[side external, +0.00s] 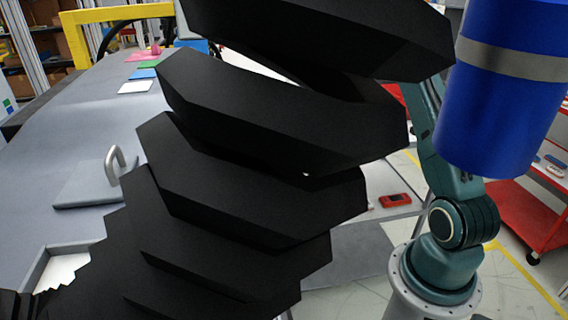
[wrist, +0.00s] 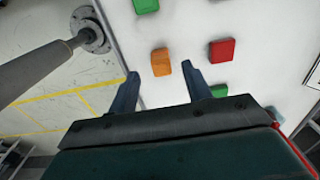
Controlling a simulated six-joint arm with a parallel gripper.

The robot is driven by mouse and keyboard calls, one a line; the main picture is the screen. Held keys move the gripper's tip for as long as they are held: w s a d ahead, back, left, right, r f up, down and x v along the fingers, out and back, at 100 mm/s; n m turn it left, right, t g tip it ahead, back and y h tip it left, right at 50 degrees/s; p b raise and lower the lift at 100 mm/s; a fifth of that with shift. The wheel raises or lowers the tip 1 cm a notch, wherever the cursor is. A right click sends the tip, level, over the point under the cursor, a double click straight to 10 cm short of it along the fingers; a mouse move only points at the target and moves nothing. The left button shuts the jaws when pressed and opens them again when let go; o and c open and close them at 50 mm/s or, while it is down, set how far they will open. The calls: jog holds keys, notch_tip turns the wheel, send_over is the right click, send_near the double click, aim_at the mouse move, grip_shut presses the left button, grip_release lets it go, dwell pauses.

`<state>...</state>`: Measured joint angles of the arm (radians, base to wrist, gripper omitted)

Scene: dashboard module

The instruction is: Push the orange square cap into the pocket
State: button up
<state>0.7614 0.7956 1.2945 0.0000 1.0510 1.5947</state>
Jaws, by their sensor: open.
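In the wrist view an orange square cap (wrist: 161,62) lies on a white surface (wrist: 185,22). My gripper (wrist: 159,71) is open, with its two dark blue fingers apart and nothing held between them. The cap appears between the fingertips in the picture; I cannot tell the height gap, and no contact shows. In the side external view large black ribbed shapes hide the gripper and the cap. I cannot identify the pocket in either view.
Near the orange cap are a red cap (wrist: 222,50) and green caps (wrist: 145,5). A grey post (wrist: 40,72) stands left of the white surface. The side external view shows a grey panel (side external: 60,130) with a handle (side external: 116,160) and a blue cylinder (side external: 505,110).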

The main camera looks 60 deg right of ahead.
aim_at(330, 131)
jog(key=shift+f, duration=2.1)
jog(key=c, duration=1)
